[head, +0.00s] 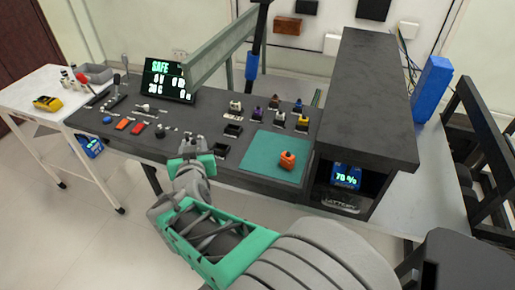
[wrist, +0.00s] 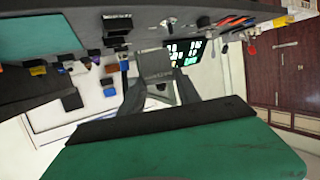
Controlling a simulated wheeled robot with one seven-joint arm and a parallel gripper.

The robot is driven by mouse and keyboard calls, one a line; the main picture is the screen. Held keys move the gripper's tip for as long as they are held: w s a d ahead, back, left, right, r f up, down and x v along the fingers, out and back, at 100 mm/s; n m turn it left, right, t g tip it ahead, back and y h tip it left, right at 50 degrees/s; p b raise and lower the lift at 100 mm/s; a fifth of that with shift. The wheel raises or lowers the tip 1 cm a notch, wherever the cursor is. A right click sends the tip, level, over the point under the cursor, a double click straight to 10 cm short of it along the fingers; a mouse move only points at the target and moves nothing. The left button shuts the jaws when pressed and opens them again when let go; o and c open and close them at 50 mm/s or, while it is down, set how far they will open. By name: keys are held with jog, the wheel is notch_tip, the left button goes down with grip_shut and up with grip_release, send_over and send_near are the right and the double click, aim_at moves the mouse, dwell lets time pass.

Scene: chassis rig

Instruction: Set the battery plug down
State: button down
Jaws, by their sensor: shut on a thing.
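My gripper (head: 190,143) is over the dark console top, left of the teal mat, with its fingers pointing away from me. In the wrist view my gripper (wrist: 160,90) is shut on a small grey and dark piece (wrist: 160,86), the battery plug as far as I can tell. The fingers hide most of it, and I cannot tell whether it touches the console. A battery unit (head: 345,178) with a lit 78 % display stands in the bay at the right.
The console (head: 210,118) carries dark sockets, coloured connectors and switches. A screen (head: 168,80) reading SAFE stands behind, with a sloping grey beam (head: 215,55) beside it. A tall dark housing (head: 365,90) bounds the right. The mat is clear around the orange block.

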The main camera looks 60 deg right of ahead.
jog(key=s+d+r+m+g+h+p, duration=0.1)
jog(key=s+d+r+m+g+h, duration=0.2)
jog(key=s, duration=0.5)
jog(key=s+d+r+m+g+p, duration=0.1)
jog(key=s+d+r+m+g, duration=0.15)
jog(key=s+d+g, duration=0.4)
jog(key=t+b, duration=0.3)
jog(key=b, duration=0.4)
send_over(267, 147)
jog(key=a, duration=0.1)
jog(key=shift+m+g, duration=0.25)
jog(key=f, duration=0.9)
jog(key=shift+s+a+f, duration=0.2)
jog(key=shift+s+f, duration=0.05)
jog(key=shift+s, duration=0.05)
jog(key=shift+w+d+f, duration=0.15)
jog(key=shift+d+f, duration=0.35)
jog(key=f+b, duration=0.1)
jog(key=f, duration=0.1)
jog(key=f+b, duration=0.1)
jog(key=shift+w+d+f+b, duration=0.1)
jog(key=shift+d+f+b, duration=0.15)
jog(key=shift+b, duration=0.1)
jog(key=shift+r, duration=0.15)
jog(key=c, duration=0.9)
grip_release()
jog(key=shift+o, duration=0.2)
